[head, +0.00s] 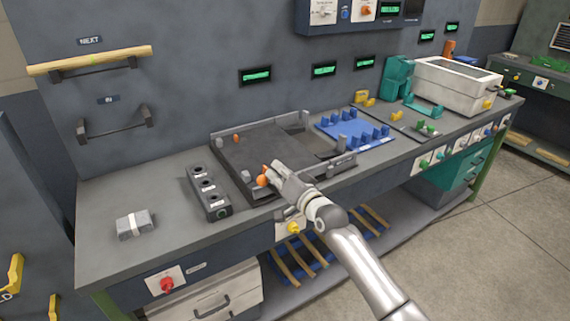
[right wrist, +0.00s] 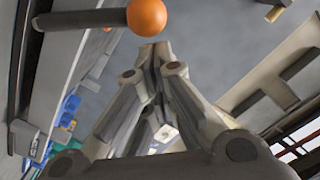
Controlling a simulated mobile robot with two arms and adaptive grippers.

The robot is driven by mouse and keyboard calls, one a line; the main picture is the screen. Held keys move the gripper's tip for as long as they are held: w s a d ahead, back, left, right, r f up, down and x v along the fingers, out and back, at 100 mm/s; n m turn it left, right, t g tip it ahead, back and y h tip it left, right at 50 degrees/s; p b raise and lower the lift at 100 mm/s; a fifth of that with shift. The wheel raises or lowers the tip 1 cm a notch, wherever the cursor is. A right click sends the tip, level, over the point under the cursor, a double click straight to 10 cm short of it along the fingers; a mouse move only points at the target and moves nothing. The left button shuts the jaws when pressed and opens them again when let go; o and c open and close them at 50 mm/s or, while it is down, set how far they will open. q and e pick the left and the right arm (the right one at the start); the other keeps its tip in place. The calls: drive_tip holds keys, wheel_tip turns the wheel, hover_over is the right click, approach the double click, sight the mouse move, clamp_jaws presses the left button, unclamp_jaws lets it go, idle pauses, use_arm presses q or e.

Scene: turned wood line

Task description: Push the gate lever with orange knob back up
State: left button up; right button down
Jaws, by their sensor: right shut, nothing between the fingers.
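The orange knob (head: 262,182) sits at the front edge of the dark tray-like station, right beside the tips of my right gripper (head: 275,172). In the right wrist view the orange knob (right wrist: 147,17) is on the end of a dark lever rod (right wrist: 80,19) that comes in from the left. There my right gripper (right wrist: 160,58) is shut and empty, its fingertips just below the knob; I cannot tell if they touch. The lever's lower part is hidden in the head view. My left gripper is not in view.
The dark tray (head: 262,150) has raised walls and a smaller orange piece (head: 236,138) at its back left. A dark block with holes (head: 207,190) stands to the left, with a grey wrapped block (head: 135,224) farther left. A blue pegged plate (head: 352,130) lies to the right.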

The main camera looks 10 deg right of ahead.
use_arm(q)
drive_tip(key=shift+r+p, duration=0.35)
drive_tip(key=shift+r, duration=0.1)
use_arm(e)
drive_tip(key=shift+s+a+f+n, duration=0.15)
drive_tip(key=shift+a+n, duration=0.25)
drive_tip(key=shift+s+a+f+n, duration=0.15)
drive_tip(key=shift+a+n, duration=0.2)
drive_tip(key=shift+n, duration=0.05)
